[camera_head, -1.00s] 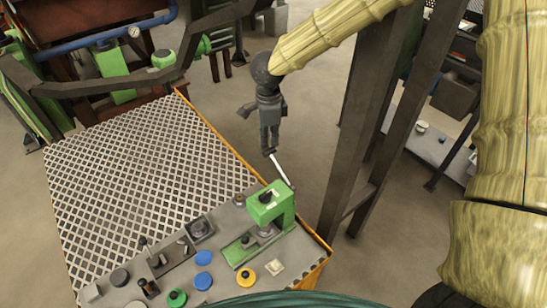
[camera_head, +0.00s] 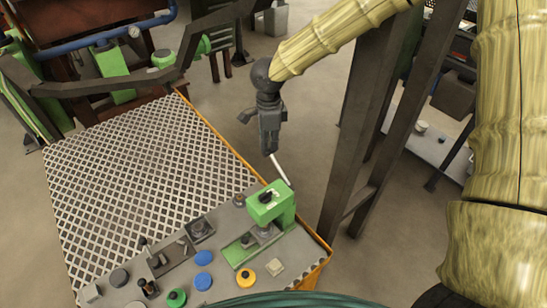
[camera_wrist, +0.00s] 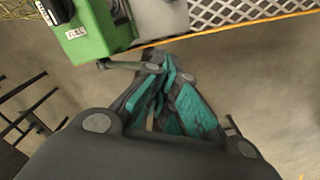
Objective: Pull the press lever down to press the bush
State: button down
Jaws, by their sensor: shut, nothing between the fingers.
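The green press (camera_head: 268,203) stands at the near right corner of the bench. Its pale lever (camera_head: 281,170) slants up and back from the press head to the tip of my gripper (camera_head: 270,153). In the wrist view the press (camera_wrist: 95,30) is at the upper left, and the lever (camera_wrist: 122,65) runs from it to the fingertips of my gripper (camera_wrist: 165,62). The gripper is shut and empty, beside the lever's outer end. I cannot tell whether they touch. The bush cannot be made out clearly under the press ram.
The bench has a grating (camera_head: 140,175) and an orange edge. Dark steel posts (camera_head: 355,130) stand close on the right. Floor is open beyond the bench edge.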

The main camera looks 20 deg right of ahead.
jog(key=shift+f+p, duration=0.35)
jog(key=shift+f, duration=0.15)
dwell(0.4)
